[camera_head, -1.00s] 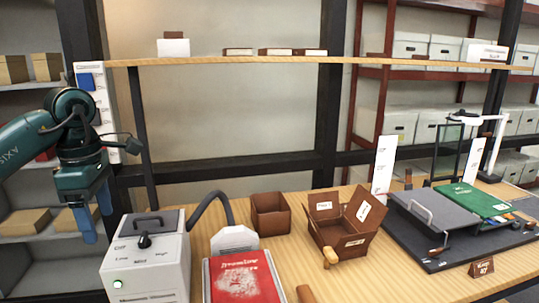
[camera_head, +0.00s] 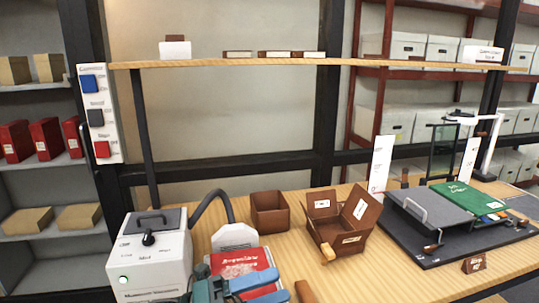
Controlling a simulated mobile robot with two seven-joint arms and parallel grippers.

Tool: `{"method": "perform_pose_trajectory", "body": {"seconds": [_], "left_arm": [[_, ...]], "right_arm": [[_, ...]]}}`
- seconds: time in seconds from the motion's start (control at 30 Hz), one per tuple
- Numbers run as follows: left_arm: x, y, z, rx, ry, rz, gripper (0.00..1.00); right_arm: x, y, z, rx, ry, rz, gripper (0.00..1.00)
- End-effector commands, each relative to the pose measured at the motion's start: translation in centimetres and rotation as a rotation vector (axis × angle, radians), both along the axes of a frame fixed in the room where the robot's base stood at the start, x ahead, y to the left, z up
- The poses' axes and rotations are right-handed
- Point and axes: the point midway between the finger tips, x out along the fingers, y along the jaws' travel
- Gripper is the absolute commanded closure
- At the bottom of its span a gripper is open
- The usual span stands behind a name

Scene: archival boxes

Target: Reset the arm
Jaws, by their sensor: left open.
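My left gripper (camera_head: 268,287) is at the bottom of the head view. Its two blue fingers are apart and point right, with nothing seen between them. It covers the lower part of a red book (camera_head: 240,262) on the wooden table (camera_head: 375,275); whether it touches the book cannot be told. Most of my left arm is below the picture edge. My right gripper is not in view.
A white machine (camera_head: 150,262) with a dark hose stands left of the gripper. A small brown box (camera_head: 270,212) and an open brown box (camera_head: 343,225) stand behind. A dark board (camera_head: 440,235) with a green book (camera_head: 468,200) is at right.

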Motion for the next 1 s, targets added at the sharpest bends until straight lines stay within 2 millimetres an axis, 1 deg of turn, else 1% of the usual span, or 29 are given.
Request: {"method": "perform_pose_trajectory", "body": {"seconds": [0.03, 0.07, 0.1, 0.17, 0.2, 0.27, 0.3, 0.37, 0.4, 0.47, 0.5, 0.6, 0.7, 0.8, 1.0], "left_arm": [[0.2, 0.5, -0.7, -0.096, 0.153, 0.07, 0.31], [0.5, 1.0, -1.2, -0.152, 0.246, 0.115, 0.31], [0.9, 1.8, -2.1, -0.223, 0.371, 0.178, 0.31], [1.3, 3.2, -4.0, -0.323, 0.566, 0.269, 0.31], [1.4, 4.3, -5.6, -0.385, 0.695, 0.332, 0.31], [1.2, 6.0, -8.5, -0.475, 0.896, 0.427, 0.31], [0.6, 7.2, -10.7, -0.531, 1.03, 0.492, 0.31], [-0.8, 9.0, -14.2, -0.611, 1.232, 0.588, 0.31], [-2.0, 10.0, -16.6, -0.66, 1.361, 0.649, 0.31], [-4.2, 11.3, -19.7, -0.723, 1.535, 0.734, 0.31], [-5.7, 12.0, -21.4, -0.756, 1.633, 0.783, 0.31], [-9.1, 13.2, -24.7, -0.816, 1.823, 0.879, 0.31], [-11.4, 13.7, -26.4, -0.852, 1.938, 0.933, 0.31], [-12.4, 13.9, -27.2, -0.865, 1.987, 0.959, 0.31], [-12.6, 13.9, -27.3, -0.866, 1.995, 0.963, 0.31]], "right_arm": [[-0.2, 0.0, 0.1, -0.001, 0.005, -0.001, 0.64], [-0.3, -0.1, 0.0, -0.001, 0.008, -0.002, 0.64], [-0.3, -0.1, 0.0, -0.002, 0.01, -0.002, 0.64], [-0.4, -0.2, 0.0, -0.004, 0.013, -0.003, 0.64], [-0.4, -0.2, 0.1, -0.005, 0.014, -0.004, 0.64], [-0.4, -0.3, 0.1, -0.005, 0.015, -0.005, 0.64], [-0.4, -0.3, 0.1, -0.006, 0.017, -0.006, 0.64], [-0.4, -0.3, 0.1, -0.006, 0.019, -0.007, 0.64], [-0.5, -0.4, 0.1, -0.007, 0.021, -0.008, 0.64], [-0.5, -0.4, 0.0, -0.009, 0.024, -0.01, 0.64], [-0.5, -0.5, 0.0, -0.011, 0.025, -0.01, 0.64], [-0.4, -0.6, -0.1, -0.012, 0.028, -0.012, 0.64], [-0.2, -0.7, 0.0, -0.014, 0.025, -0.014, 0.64], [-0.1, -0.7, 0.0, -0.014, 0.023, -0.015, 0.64], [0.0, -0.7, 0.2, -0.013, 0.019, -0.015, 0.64]]}}
